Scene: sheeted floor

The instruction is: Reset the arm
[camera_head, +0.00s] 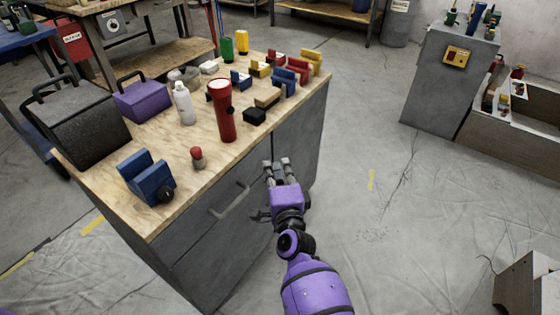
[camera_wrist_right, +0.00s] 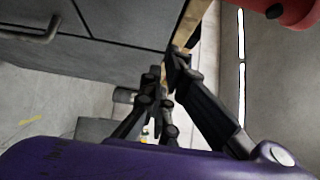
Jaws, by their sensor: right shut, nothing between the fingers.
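My right arm with its purple gripper (camera_head: 276,165) reaches up from the bottom of the head view. The gripper is at the front right of the grey cabinet (camera_head: 205,255), beside its drawer front and near the edge of the wooden top. In the wrist view my right gripper (camera_wrist_right: 165,72) has its black fingers together, with nothing held between them. The cabinet front with a handle (camera_wrist_right: 38,32) fills the upper left there. My left gripper is in neither view.
A red flashlight (camera_head: 224,115), white bottle (camera_head: 184,104), blue vise (camera_head: 147,176) and purple toolbox (camera_head: 142,98) stand on the cabinet top with several small blocks. A grey cabinet (camera_head: 440,80) stands back right. The floor (camera_head: 400,220) to the right is largely clear.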

